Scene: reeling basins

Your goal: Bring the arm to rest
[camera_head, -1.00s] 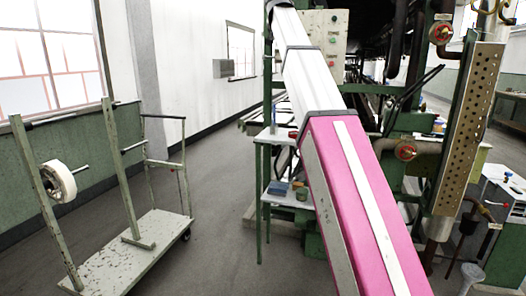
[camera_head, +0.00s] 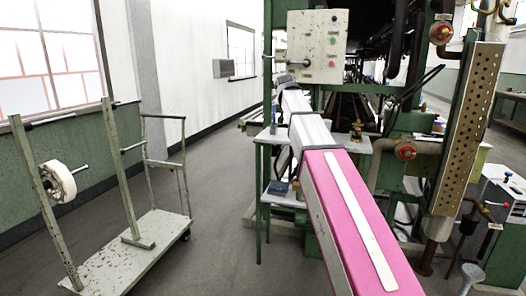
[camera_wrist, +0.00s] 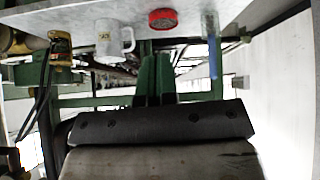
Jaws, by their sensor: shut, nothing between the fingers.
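My pink and white arm stretches forward and slightly left from the bottom of the head view. Its far end is just below the control box (camera_head: 318,46), over or beside a pale table; I cannot tell the gap. The gripper's fingers are too small or hidden to make out there. In the wrist view my gripper (camera_wrist: 156,78) shows as two dark fingers close together above a dark bar, shut and empty. That view is upside down, with a pale tabletop (camera_wrist: 75,18) along its top edge.
A white mug (camera_wrist: 114,40), a red lid or tin (camera_wrist: 163,19) and a clear-blue tube (camera_wrist: 212,45) are on that tabletop. A wheeled cart (camera_head: 135,255) stands left, with open floor (camera_head: 215,225) between it and the machine. A red-handled valve (camera_head: 405,152) is right of my arm.

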